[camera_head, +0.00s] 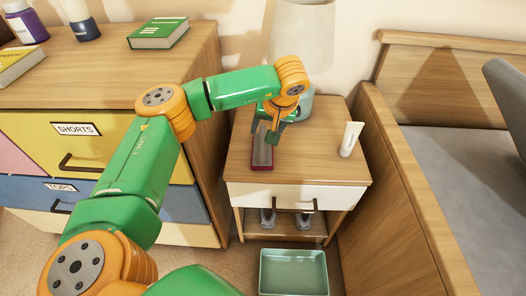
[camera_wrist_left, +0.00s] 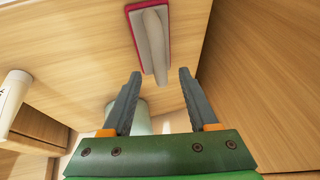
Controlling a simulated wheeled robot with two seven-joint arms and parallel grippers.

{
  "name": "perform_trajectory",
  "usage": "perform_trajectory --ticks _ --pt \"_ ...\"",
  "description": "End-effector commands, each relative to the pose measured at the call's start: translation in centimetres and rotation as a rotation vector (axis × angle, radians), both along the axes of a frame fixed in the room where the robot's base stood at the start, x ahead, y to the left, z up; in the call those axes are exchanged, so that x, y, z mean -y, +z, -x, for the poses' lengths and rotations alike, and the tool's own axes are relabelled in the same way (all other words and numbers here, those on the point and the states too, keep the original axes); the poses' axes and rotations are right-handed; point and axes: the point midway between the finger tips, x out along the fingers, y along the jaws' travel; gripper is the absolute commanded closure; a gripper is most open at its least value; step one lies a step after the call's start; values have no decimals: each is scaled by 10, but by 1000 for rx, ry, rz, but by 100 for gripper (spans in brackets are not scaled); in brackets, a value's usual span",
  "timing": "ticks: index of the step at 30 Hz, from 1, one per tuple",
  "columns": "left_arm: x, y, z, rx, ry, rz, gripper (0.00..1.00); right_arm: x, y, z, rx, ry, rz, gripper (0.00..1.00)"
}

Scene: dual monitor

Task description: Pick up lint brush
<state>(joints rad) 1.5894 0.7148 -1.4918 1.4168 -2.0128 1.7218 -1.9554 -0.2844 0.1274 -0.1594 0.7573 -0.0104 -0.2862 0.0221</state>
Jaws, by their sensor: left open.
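The lint brush (camera_head: 262,154), a narrow grey pad with a dark red edge, lies on the left part of the nightstand top (camera_head: 310,165). In the left wrist view the lint brush (camera_wrist_left: 150,40) shows its red rim and a pale handle pointing towards my fingers. My left gripper (camera_head: 271,132) is over the brush's far part and hides some of it. In the left wrist view the left gripper (camera_wrist_left: 161,74) is open and empty, with the handle's end between the fingertips in the picture. Its exact height above the brush cannot be told. My right gripper is not in view.
A white tube (camera_head: 350,139) stands upright on the nightstand's right side. A lamp (camera_head: 302,35) stands at the back, partly behind my arm. A dresser (camera_head: 120,70) is on the left, a bed (camera_head: 420,170) on the right, and a green bin (camera_head: 293,272) on the floor.

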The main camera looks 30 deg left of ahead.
Motion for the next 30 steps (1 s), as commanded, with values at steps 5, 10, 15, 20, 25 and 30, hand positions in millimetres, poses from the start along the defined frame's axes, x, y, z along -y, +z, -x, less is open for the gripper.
perform_trajectory --ticks 5,10,15,20,25,30 --pt "-12 -32 -6 -2 4 3 40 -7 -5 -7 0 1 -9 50" --pt "-14 -36 -8 0 2 6 40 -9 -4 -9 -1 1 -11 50" --pt "-14 -36 -7 0 2 6 59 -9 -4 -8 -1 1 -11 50" --pt "-13 -36 -8 0 2 7 100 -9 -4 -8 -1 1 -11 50" --pt "-13 -36 -8 0 2 7 100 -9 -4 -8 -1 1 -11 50" --pt "-13 -35 -8 1 1 6 100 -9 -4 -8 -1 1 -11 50"
